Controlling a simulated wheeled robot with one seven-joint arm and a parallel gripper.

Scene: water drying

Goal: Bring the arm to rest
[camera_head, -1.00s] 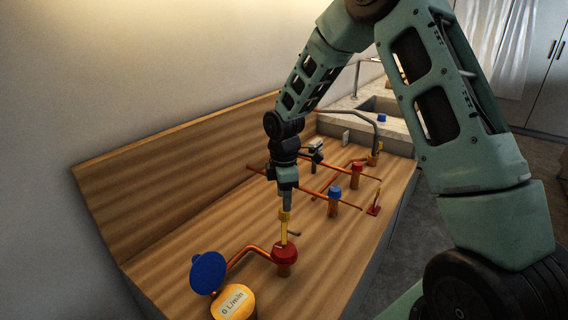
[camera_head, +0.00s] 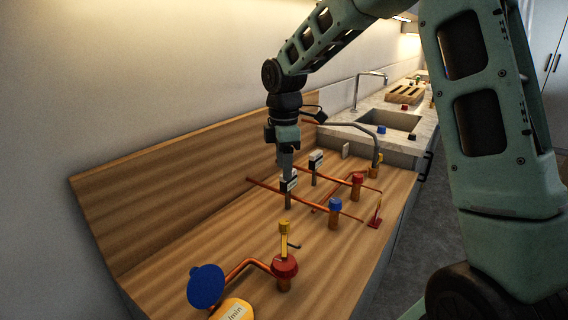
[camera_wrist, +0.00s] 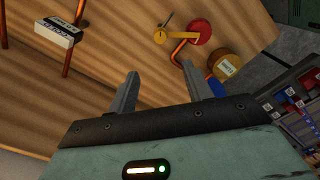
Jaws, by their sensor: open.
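My gripper (camera_head: 287,165) points down above the wooden bench (camera_head: 190,224) in the head view, close to a small white-and-black labelled box on the copper pipe; I cannot tell there whether they touch. In the wrist view my gripper (camera_wrist: 160,90) has its two fingers apart with nothing between them. The labelled box (camera_wrist: 58,32) lies to the left of the fingers there, clear of them. The yellow-handled red valve (camera_head: 284,265) stands upright on the bench, apart from my gripper. It also shows beyond the fingertips in the wrist view (camera_wrist: 199,31).
Blue (camera_head: 335,193) and red (camera_head: 357,181) knobs rise from copper pipes to the right. A bent faucet pipe and a sink (camera_head: 388,119) are behind. Open air lies above the bench's near half.

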